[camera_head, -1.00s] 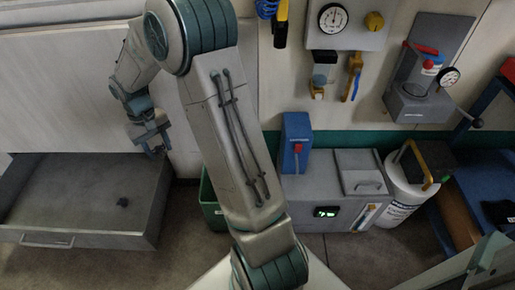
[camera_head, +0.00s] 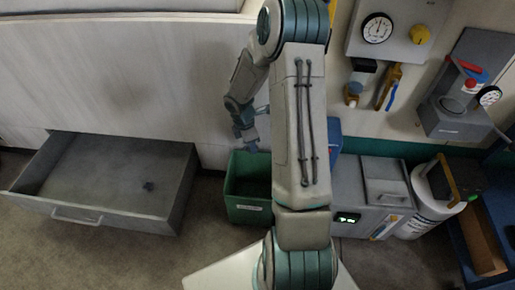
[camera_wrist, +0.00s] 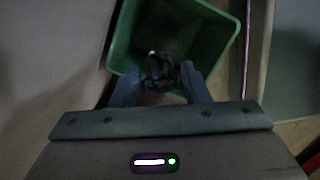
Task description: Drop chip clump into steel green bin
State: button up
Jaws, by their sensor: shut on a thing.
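My gripper (camera_head: 246,138) hangs over the back left part of the green bin (camera_head: 246,213) in the head view. In the wrist view my gripper (camera_wrist: 160,85) is shut on a dark, crumpled chip clump (camera_wrist: 160,68) with a few bright glints. The green bin (camera_wrist: 207,32) lies beneath it there, and the clump shows against its inside. The clump cannot be made out in the head view. My arm hides the bin's right side in the head view.
Tools and gauges hang on the wall.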

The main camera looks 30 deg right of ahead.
jog(key=f+n, duration=0.1)
jog(key=n, duration=0.1)
jog(key=s+d+f+n, duration=0.1)
jog(key=n, duration=0.2)
jog(key=shift+s+d+f+n+t+p, duration=0.2)
jog(key=shift+s+f+n+t+p, duration=0.1)
jog(key=shift+s+f+t, duration=0.1)
notch_tip(320, 180, down, 7)
jog(key=n+b, duration=0.1)
jog(key=b, duration=0.5)
jog(key=shift+s+r, duration=0.15)
jog(key=shift+s, duration=0.05)
jog(key=shift+d, duration=0.1)
jog(key=o, duration=1)
jog(key=shift+o, duration=0.2)
notch_tip(320, 180, up, 14)
jog(key=s+a+p, duration=0.1)
jog(key=p, duration=0.6)
jog(key=shift+a, duration=0.4)
